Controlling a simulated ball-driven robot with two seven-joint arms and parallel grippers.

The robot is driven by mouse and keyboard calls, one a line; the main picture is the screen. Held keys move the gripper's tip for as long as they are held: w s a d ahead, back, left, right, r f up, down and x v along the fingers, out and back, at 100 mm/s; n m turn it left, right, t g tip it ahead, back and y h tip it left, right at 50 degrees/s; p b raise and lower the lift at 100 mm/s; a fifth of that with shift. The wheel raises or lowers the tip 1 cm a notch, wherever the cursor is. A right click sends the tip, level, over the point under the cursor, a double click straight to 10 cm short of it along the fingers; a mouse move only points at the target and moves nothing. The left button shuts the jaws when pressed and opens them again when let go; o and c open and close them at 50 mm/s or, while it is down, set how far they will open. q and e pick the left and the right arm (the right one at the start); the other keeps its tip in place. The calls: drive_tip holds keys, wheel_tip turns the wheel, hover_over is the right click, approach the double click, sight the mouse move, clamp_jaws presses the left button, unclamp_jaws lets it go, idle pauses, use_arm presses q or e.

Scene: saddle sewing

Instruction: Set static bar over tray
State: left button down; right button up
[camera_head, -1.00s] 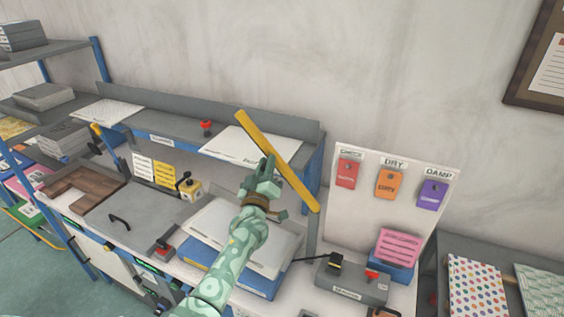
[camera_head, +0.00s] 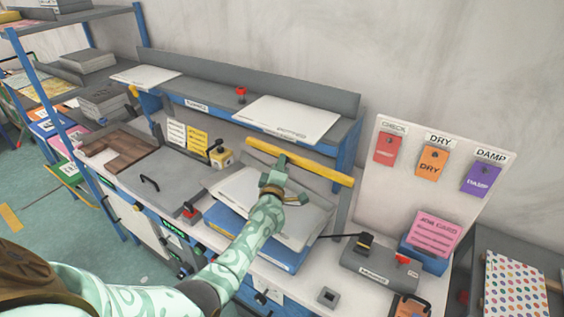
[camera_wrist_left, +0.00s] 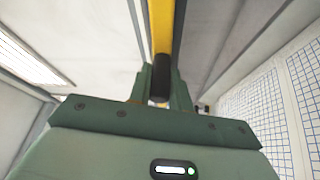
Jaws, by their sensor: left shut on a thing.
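The static bar (camera_head: 318,169) is long and yellow. In the head view it slants gently down to the right, in front of the grey upper shelf. My left gripper (camera_head: 273,177), pale green, is shut on it below its left half. The left wrist view shows the jaws (camera_wrist_left: 158,88) closed around a dark grip piece (camera_wrist_left: 162,70) under the yellow bar (camera_wrist_left: 161,25).
The upper shelf (camera_head: 225,117) carries a white sheet (camera_head: 287,119) and a red knob (camera_head: 241,94). A grey device (camera_head: 378,270) and a tag board (camera_head: 405,200) stand to the right.

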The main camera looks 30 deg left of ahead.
use_arm(q)
drive_tip(key=shift+f, duration=0.6)
drive_tip(key=shift+s+d+f, duration=0.1)
drive_tip(key=shift+f, duration=0.05)
drive_tip(key=c, duration=1.3)
unclamp_jaws()
drive_tip(key=p+v, duration=0.1)
drive_tip(key=v, duration=1.5)
